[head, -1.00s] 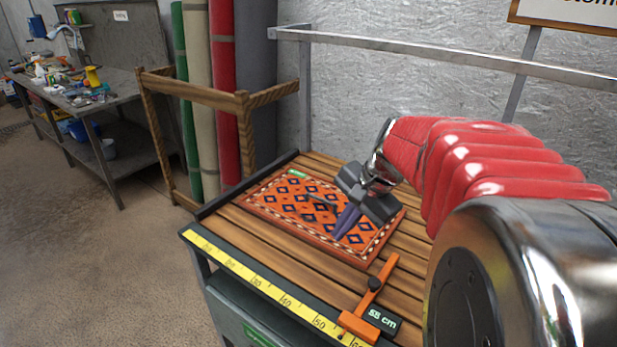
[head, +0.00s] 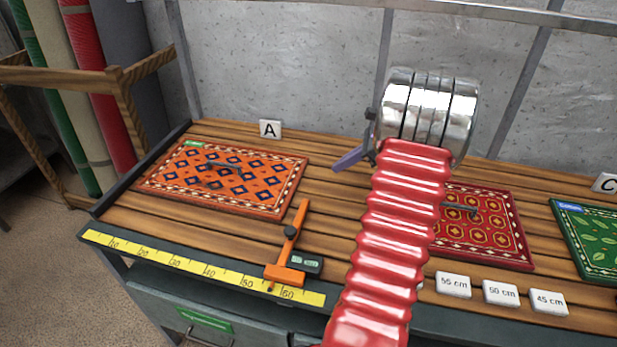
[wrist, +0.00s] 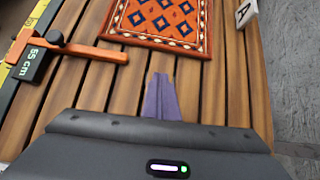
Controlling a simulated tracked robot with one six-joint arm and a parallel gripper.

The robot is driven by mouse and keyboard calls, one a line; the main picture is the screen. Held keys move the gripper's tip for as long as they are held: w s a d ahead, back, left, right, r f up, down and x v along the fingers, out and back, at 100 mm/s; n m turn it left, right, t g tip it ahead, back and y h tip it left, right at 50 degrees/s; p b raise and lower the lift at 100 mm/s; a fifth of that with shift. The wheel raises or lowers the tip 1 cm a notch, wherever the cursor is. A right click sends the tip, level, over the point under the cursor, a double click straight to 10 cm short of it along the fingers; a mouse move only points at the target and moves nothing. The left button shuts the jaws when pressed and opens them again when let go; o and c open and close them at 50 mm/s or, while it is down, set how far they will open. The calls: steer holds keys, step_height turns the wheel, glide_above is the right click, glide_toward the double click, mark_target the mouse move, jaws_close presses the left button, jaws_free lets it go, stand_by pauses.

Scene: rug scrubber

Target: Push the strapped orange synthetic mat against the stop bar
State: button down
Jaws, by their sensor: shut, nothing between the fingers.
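The orange mat (head: 225,172) with blue diamonds lies flat at the left end of the slatted bench, a dark strap (head: 225,170) across its middle. It also shows in the wrist view (wrist: 165,20). A dark raised bar (head: 140,170), which looks like the stop bar, runs along the bench's left end. The mat's left edge is close to it; I cannot tell whether they touch. My gripper (head: 338,166) has purple fingers, shut and empty, to the right of the mat and apart from it. In the wrist view its fingertips (wrist: 161,78) point towards the mat over bare slats.
An orange slide (head: 290,250) reading 55 cm stands at the front near the yellow ruler (head: 190,264). Sign A (head: 270,129) is behind. A red mat (head: 490,225), a green mat (head: 590,235) and length cards (head: 500,293) lie to the right.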

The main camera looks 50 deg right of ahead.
mark_target(289, 179)
steer(key=shift+s+d+f+m, duration=0.25)
steer(key=shift+s+d+m, duration=0.05)
steer(key=shift+d, duration=0.35)
steer(key=x, duration=0.9)
steer(key=shift+w+a+f, duration=0.15)
steer(key=shift+w+f, duration=0.1)
steer(key=shift+w, duration=0.05)
steer(key=w, duration=0.1)
steer(key=w+a, duration=0.1)
steer(key=w, duration=0.1)
steer(key=shift+a+f, duration=0.15)
steer(key=shift+a, duration=0.1)
steer(key=shift+w+a, duration=0.2)
steer(key=shift+w, duration=0.2)
steer(key=shift+w+a, duration=0.5)
steer(key=shift+w, duration=0.4)
steer(key=shift+w+a, duration=0.5)
steer(key=shift+w, duration=0.45)
